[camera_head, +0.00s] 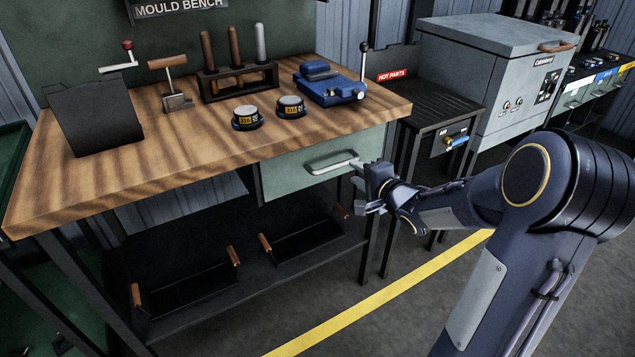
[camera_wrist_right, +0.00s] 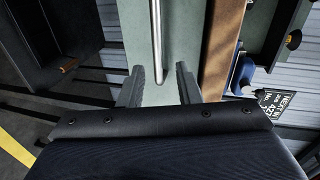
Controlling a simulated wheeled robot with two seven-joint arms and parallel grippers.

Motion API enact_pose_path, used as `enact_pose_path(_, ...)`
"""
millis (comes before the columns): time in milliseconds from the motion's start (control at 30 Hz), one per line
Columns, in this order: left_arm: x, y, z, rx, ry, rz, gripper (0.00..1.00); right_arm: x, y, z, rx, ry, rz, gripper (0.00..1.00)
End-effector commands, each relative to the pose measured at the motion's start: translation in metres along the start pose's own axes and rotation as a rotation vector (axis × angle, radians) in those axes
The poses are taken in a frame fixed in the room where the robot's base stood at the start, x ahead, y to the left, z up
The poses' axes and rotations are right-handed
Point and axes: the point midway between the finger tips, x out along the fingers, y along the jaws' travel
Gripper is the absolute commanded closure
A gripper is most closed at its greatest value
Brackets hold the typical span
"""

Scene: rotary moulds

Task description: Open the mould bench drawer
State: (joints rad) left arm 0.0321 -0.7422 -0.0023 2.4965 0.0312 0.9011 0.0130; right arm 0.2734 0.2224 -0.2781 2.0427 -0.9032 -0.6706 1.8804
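The mould bench drawer (camera_head: 290,174) has a pale green front under the right part of the wooden bench top. It looks shut. Its pale bar handle (camera_head: 333,163) runs along the upper part of the front. My right gripper (camera_head: 359,195) is at the right end of the handle, in front of the drawer. In the right wrist view the two fingers are apart, and the handle bar (camera_wrist_right: 157,42) lines up with the gap between the fingertips (camera_wrist_right: 159,80). I cannot tell whether the bar is inside the gap. My left gripper is not in view.
The bench top (camera_head: 200,148) carries a dark angled panel (camera_head: 97,118), a tool rack (camera_head: 237,82), two round tins and a blue device (camera_head: 330,86). Trays with wooden handles stand on the lower shelf (camera_head: 215,303). A dark slatted stand (camera_head: 440,104) is to the right. The floor in front is clear.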

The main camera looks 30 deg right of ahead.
Motion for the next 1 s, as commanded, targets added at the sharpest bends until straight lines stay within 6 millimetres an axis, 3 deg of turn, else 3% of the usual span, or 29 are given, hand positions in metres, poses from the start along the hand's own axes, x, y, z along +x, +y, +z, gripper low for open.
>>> enact_pose_path(67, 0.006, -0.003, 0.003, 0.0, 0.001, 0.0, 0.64, 0.007, 0.009, 0.001, 0.034, -0.023, -0.016, 0.69)
enact_pose_path(600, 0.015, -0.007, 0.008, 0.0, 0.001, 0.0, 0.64, 0.077, 0.006, 0.005, 0.043, -0.03, -0.023, 0.69)
enact_pose_path(1000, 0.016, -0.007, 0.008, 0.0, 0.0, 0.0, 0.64, 0.084, 0.004, 0.005, 0.044, -0.029, -0.023, 0.72)
